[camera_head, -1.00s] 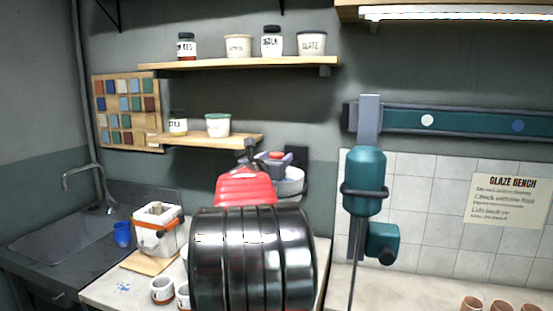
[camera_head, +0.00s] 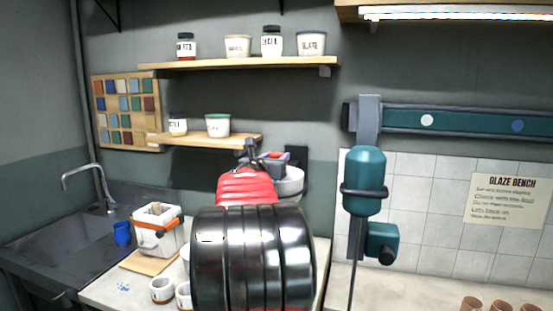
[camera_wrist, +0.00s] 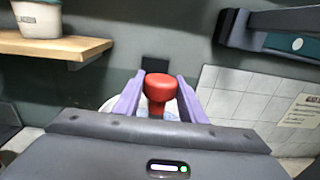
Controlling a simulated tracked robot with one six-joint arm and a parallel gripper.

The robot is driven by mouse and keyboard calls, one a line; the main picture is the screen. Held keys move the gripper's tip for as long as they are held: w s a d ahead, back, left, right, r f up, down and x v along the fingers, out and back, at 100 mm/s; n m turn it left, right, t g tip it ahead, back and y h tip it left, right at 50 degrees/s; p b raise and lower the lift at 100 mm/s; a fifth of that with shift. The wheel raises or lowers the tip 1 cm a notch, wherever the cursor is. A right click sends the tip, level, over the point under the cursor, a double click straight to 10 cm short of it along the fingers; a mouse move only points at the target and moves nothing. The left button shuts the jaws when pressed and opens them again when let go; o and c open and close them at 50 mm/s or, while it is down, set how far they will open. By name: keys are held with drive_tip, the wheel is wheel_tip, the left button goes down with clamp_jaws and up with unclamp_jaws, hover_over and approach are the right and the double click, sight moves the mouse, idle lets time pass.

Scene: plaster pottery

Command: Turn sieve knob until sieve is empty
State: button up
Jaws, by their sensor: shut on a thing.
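The red sieve knob (camera_wrist: 159,88) stands between the two purple fingers of my gripper (camera_wrist: 156,98) in the wrist view. The gripper is shut on it. In the head view my gripper (camera_head: 272,160) is at the wall-mounted white sieve (camera_head: 291,184), mostly behind my own arm. The knob is hard to make out there. Only the right side of the sieve shows in the head view, and in the wrist view the fingers cover most of it. The sieve's contents are hidden.
A shelf (camera_head: 205,139) with a green-lidded tub (camera_head: 218,124) is close on the left. A teal mixer (camera_head: 364,185) hangs on the right. A white bucket (camera_head: 158,230) and cups (camera_head: 163,290) stand on the bench below.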

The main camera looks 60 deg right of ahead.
drive_tip(key=shift+w+m+g, duration=0.1)
drive_tip(key=shift+m+g, duration=0.5)
drive_tip(key=shift+g, duration=0.3)
drive_tip(key=shift+m+g, duration=0.5)
drive_tip(key=shift+g, duration=0.3)
drive_tip(key=shift+m+g+y, duration=0.4)
drive_tip(key=shift+m+g, duration=0.7)
drive_tip(key=shift+g, duration=0.55)
drive_tip(key=shift+m+g+y, duration=0.4)
drive_tip(key=shift+m+g, duration=0.7)
drive_tip(key=shift+g, duration=0.55)
drive_tip(key=shift+m+g+y, duration=0.4)
drive_tip(key=shift+m+g, duration=0.1)
drive_tip(key=shift+g, duration=0.2)
drive_tip(key=shift+r+m+g+y, duration=0.1)
drive_tip(key=shift+m+g+y, duration=1.6)
drive_tip(key=shift+g, duration=0.4)
drive_tip(key=o, duration=1.1)
drive_tip(key=shift+c, duration=0.2)
